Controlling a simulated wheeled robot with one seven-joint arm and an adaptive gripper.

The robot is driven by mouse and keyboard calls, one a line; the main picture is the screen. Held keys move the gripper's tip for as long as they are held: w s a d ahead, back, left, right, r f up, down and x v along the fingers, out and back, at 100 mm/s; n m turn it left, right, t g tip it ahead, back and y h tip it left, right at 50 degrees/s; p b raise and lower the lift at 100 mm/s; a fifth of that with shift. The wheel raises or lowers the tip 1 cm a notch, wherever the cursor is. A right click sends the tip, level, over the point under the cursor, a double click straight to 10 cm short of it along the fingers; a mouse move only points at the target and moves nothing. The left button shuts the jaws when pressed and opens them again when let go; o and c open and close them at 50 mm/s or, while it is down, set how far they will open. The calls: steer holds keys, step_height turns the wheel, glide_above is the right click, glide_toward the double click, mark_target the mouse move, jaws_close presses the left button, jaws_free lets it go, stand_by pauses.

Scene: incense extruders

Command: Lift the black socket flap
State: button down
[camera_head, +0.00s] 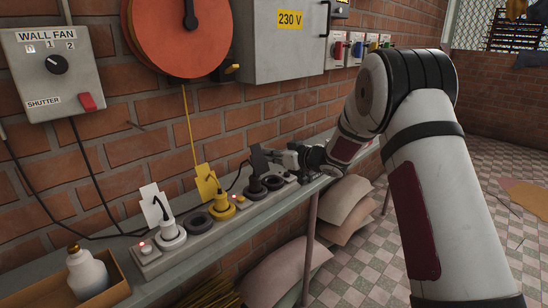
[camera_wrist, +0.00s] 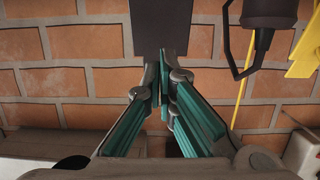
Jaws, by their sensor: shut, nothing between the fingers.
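The black flap (camera_head: 258,159) stands upright behind the black plug (camera_head: 256,186) on the socket strip (camera_head: 205,233) by the brick wall. In the wrist view the black flap (camera_wrist: 161,24) is a dark flat panel at top centre, and the black plug (camera_wrist: 268,12) with its cord hangs at top right. My gripper (camera_head: 279,158) is just right of the flap. Its teal-padded fingers (camera_wrist: 163,88) are closed together with nothing held. The fingertips overlap the flap's lower edge in the wrist view; I cannot tell whether they touch it.
A yellow plug (camera_head: 221,203) with a yellow flap (camera_head: 205,183) and a white plug (camera_head: 169,230) with a white flap (camera_head: 154,204) stand left on the strip. A bottle (camera_head: 86,273) stands in a box (camera_head: 118,290). Sacks (camera_head: 278,274) lie below the shelf.

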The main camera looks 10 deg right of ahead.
mark_target(257, 151)
steer(key=shift+w+a, duration=0.2)
steer(key=shift+w, duration=0.05)
steer(key=shift+w+a, duration=0.1)
steer(key=shift+w+a, duration=0.6)
steer(key=shift+w, duration=0.3)
steer(key=shift+r, duration=0.1)
